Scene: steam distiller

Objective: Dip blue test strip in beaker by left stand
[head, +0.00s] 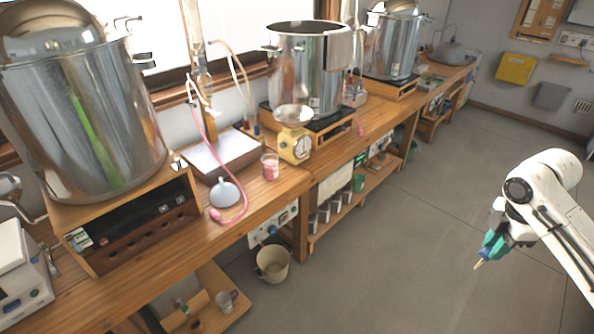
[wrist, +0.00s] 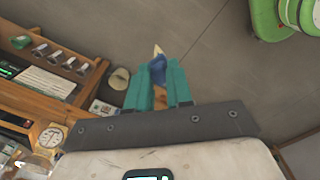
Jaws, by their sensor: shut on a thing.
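My gripper (head: 490,247) is at the right of the head view, above open floor and well away from the bench. Its teal fingers (wrist: 158,72) are shut on the test strip (wrist: 158,60), which looks blue with a pale cream tip pointing away from the fingers. In the head view only the pale end of the strip (head: 479,264) shows clearly. A small glass beaker (head: 270,167) with pink liquid stands on the bench near its front edge, right of a metal tray. A tall wooden stand (head: 201,75) with tubes rises behind the tray.
The metal tray (head: 225,150), white funnel (head: 224,193) with pink hose, and yellow scale (head: 295,145) surround the beaker. Large steel pots (head: 85,120) stand along the bench. A bucket (head: 272,264) stands below. The floor (head: 400,260) between bench and arm is clear. A green object (wrist: 285,18) shows in the wrist view.

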